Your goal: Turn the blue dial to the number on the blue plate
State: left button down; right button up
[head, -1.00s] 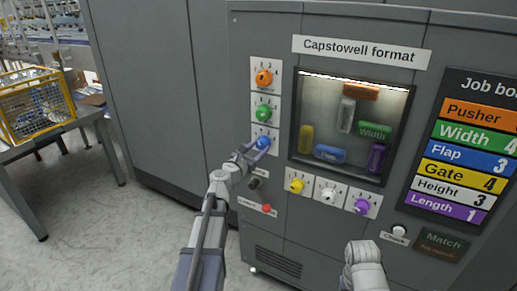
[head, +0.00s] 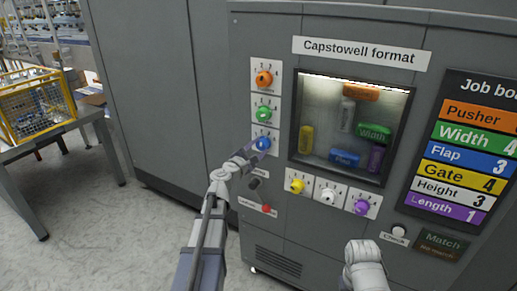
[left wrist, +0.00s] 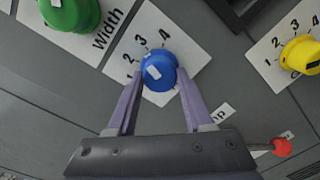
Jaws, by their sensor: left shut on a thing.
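The blue dial (head: 263,143) sits on the machine front, lowest in a column of three dials. In the left wrist view the blue dial (left wrist: 160,66) has a pale mark on its face, and the numbers 2, 3 and 4 show around it. I cannot tell for certain which number the mark points to. My left gripper (head: 257,150) is shut on the dial, with a purple finger at either side of it. The blue Flap plate (head: 468,157) on the job board reads 3.
Orange (head: 263,78) and green (head: 264,112) dials are above. Yellow (head: 296,186), white (head: 328,196) and purple (head: 361,205) dials sit below the lit window, which holds coloured blocks. A red knob (head: 266,208) is below my left gripper. A Check button (head: 399,230) is at lower right.

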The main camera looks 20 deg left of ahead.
pick_arm(q)
jog(key=shift+m, duration=0.7)
jog(key=shift+c, duration=1.5)
grip_release()
jog(key=s, duration=0.7)
jog(key=shift+s+a, duration=0.4)
jog(key=shift+d+r, duration=0.1)
